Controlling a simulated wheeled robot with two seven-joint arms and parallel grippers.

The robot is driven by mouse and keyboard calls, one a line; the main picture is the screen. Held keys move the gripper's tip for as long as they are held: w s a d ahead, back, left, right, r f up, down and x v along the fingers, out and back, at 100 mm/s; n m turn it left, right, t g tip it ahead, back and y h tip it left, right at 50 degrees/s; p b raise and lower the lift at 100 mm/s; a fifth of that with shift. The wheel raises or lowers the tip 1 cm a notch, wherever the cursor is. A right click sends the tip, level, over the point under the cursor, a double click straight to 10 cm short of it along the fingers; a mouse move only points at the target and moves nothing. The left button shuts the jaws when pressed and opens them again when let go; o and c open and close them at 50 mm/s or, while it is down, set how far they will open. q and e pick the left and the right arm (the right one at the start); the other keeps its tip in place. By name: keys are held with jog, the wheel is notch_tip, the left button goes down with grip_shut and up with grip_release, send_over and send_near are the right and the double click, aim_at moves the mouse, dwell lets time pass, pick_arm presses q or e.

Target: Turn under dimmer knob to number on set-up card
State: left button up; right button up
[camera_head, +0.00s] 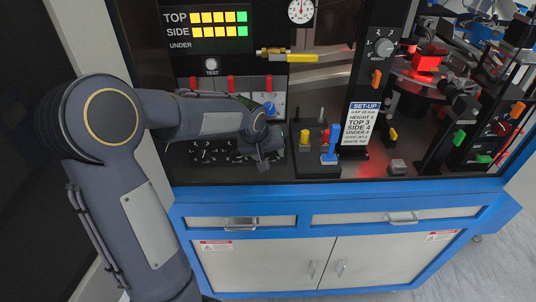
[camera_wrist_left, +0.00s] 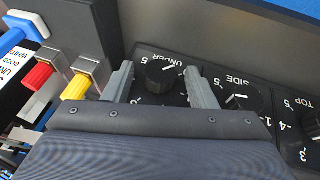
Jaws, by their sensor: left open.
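The UNDER dimmer knob (camera_wrist_left: 163,74) is black with a white pointer line and sits on a dark panel, seen upside down in the left wrist view. Its exact setting is too small to read. My left gripper (camera_wrist_left: 161,82) is open, with one finger on each side of this knob; I cannot tell whether they touch it.
The SIDE knob (camera_wrist_left: 240,97) is close beside the right finger; the TOP knob (camera_wrist_left: 313,122) is further right. A red (camera_wrist_left: 40,76) and a yellow plug (camera_wrist_left: 76,88) stand left of the fingers. A blue-handled part (camera_head: 331,144) stands before the card. The display's UNDER row (camera_head: 180,45) is unlit.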

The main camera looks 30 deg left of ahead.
pick_arm(q)
jog(key=c, duration=1)
jog(key=y+b, duration=0.1)
jog(key=g+y, duration=0.1)
jog(key=shift+w+d+m+g+y+b, duration=0.15)
jog(key=shift+d+m+g+y+b, duration=0.15)
jog(key=shift+m+b, duration=0.1)
jog(key=shift+w+d+m+g+y+b, duration=0.15)
jog(key=shift+m+g+y+b, duration=0.2)
jog(key=shift+g+y, duration=0.8)
jog(key=shift+y, duration=0.45)
